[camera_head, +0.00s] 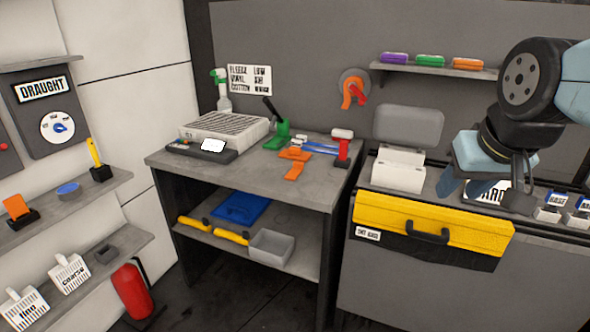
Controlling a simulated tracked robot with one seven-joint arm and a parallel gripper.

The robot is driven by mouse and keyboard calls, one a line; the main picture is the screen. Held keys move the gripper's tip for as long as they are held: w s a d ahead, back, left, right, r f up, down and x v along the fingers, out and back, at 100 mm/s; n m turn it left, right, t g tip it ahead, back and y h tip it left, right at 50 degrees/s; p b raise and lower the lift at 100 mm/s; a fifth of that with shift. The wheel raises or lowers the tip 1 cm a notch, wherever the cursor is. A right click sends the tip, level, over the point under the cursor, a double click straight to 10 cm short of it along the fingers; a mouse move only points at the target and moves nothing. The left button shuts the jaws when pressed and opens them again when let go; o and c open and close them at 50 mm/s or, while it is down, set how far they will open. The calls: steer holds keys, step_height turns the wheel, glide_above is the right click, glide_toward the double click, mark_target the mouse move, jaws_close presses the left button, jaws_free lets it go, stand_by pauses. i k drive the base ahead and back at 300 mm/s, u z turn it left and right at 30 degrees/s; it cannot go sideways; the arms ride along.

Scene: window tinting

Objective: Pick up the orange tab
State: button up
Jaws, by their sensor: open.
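Several orange things show, and I cannot tell for sure which is the orange tab. A flat orange piece (294,168) lies near the front of the grey workbench. An orange upright piece (17,207) sits in a dark holder on the left wall shelf. An orange block (467,63) stands at the right end of the back wall shelf.
The workbench (175,160) also bears a grey grille box (224,126), a green tool (281,134) and a red-and-white tool (342,147). A yellow case (385,212) fronts the right counter, with a white box (398,170) above. A red extinguisher (131,290) stands lower left.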

mark_target(297, 167)
steer(key=z, duration=0.1)
steer(key=i, duration=1)
steer(key=u, duration=0.1)
